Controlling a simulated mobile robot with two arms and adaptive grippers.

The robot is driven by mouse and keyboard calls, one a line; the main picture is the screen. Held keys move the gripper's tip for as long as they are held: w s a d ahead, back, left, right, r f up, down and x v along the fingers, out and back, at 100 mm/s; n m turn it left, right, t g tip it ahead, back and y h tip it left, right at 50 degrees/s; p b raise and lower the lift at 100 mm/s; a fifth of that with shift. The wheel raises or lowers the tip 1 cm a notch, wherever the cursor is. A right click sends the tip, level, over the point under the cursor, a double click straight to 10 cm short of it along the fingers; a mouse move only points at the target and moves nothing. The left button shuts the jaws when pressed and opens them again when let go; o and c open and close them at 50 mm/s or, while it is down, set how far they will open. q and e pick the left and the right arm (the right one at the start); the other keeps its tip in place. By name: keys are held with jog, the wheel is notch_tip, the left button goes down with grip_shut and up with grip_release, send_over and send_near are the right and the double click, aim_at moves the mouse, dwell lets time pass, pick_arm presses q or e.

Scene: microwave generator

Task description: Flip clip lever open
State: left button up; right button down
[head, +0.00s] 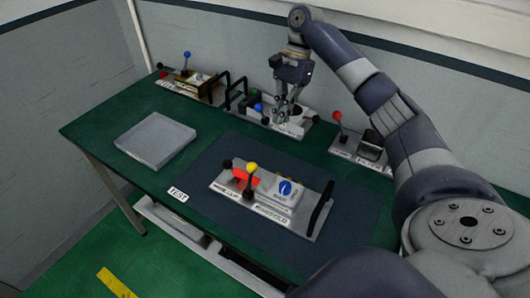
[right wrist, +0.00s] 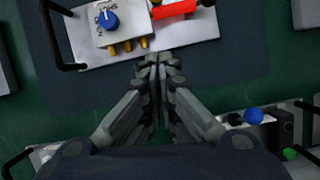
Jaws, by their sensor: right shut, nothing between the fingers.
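A metal fixture (head: 225,189) lies on the dark mat at the front of the table. It carries a lever with a yellow knob (head: 251,168), a black knob (head: 227,164), a red block (head: 241,175), a white box with a blue dial (head: 284,188) and a black handle (head: 321,208). I cannot tell which part is the clip lever. My right gripper (head: 284,112) is shut and empty, pointing down. In the right wrist view its fingertips (right wrist: 160,60) appear by the fixture's edge, and the red block (right wrist: 174,9) and blue dial (right wrist: 108,19) show above them.
A grey tray (head: 155,139) sits on the table's left. Similar fixtures stand along the back, one with a blue knob (head: 187,54) and one with a red knob (head: 337,115). The dark mat (head: 205,165) is bare around the front fixture. My right arm spans the right side.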

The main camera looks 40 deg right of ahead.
aim_at(250, 178)
jog(key=s+a+f+p, duration=0.2)
jog(key=a+f+p, duration=0.2)
jog(key=a+f, duration=0.3)
jog(key=shift+x, duration=0.9)
jog(key=shift+d, duration=0.15)
jog(key=shift+w+p, duration=0.15)
jog(key=shift+p, duration=0.15)
